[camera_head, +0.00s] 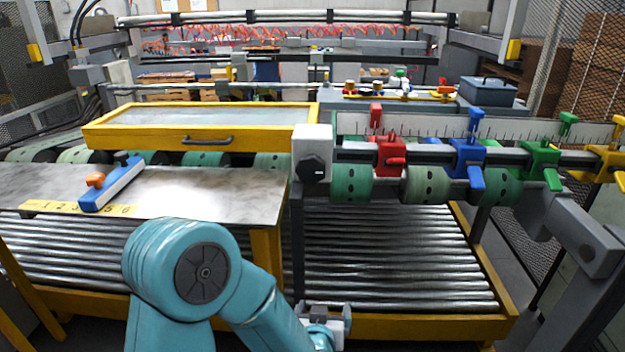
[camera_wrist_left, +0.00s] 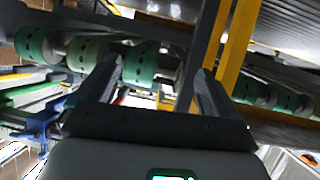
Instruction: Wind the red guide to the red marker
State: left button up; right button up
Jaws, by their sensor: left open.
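A red marker (camera_head: 376,115) stands by the ruled scale, behind and a little left of the guide in the picture. My left gripper (camera_head: 327,316) is low in front of the roller bed, below and well apart from the red guide. In the left wrist view my left gripper (camera_wrist_left: 155,88) is open, with nothing between its fingers. I cannot make out the red guide in that view. My right gripper is not in view.
Blue (camera_head: 467,158), green (camera_head: 541,163) and yellow (camera_head: 606,165) guides sit right of the red one. A black knob (camera_head: 313,168) on a white block is at its left. A steel table (camera_head: 225,190) holds a blue tool (camera_head: 112,187). Green rollers (camera_head: 424,185) run below the rail.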

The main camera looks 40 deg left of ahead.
pick_arm(q)
jog(key=s+a+r+n+t+y+p, duration=0.1)
jog(key=a+r+n+t+y+p, duration=0.15)
jog(key=r, duration=1.45)
jog(key=n+t+y+p, duration=0.1)
jog(key=n, duration=0.1)
send_near(310, 170)
jog(key=p+x, duration=0.3)
jog(key=x, duration=0.7)
jog(key=shift+a+p, duration=0.1)
jog(key=shift+p, duration=0.2)
jog(key=shift+w+a+f, duration=0.1)
jog(key=shift+w+a, duration=0.15)
jog(key=shift+w, duration=0.25)
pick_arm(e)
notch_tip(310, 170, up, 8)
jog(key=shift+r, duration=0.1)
pick_arm(q)
jog(key=c, duration=1)
